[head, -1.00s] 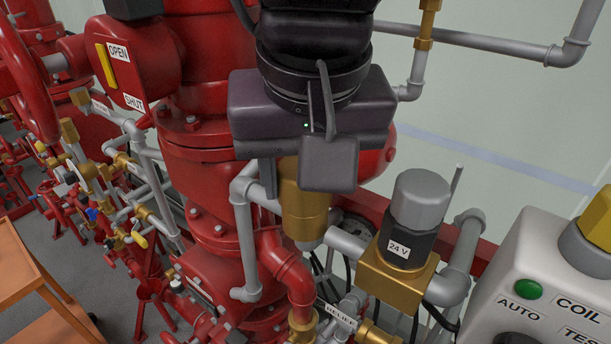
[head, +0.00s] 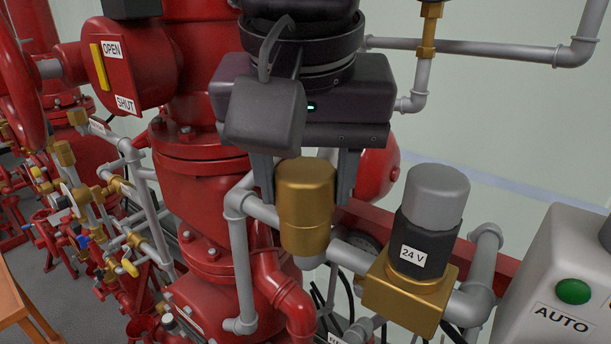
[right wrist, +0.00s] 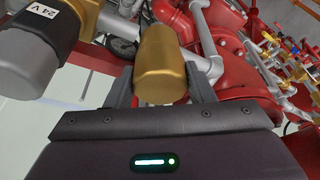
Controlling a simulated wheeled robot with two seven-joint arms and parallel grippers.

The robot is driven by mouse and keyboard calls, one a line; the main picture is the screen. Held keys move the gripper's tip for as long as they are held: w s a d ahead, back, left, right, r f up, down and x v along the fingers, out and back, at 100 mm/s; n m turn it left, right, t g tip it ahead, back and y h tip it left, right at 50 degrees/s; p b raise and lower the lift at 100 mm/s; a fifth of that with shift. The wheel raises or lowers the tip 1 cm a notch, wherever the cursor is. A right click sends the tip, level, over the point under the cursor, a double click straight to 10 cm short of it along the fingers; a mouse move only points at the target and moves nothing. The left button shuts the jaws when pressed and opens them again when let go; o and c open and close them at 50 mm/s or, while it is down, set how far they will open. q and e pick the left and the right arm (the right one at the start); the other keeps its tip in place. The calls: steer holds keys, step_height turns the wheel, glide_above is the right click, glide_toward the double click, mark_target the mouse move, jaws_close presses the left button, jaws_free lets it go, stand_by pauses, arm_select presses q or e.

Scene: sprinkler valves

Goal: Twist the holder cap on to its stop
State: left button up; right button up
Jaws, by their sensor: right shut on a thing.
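The holder cap (head: 306,212) is a smooth brass cylinder with a rounded top, upright on grey pipework in the middle of the head view. My right gripper (head: 307,180) comes down from above with one finger on each side of the cap, shut on it. The right wrist view shows the brass cap (right wrist: 162,62) between the two dark fingers (right wrist: 160,88). The cap's lower joint with the pipe is partly hidden, and I see no mark showing how far it is turned. My left gripper is not in view.
A solenoid valve marked 24 V (head: 428,225) stands close to the right of the cap. A grey control box (head: 565,270) is at the far right. Red pipework (head: 205,190) and a vertical grey pipe (head: 242,265) crowd the left side.

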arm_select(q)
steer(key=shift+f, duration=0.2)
arm_select(e)
steer(key=shift+r, duration=0.15)
steer(key=o, duration=1.4)
steer(key=shift+c, duration=0.2)
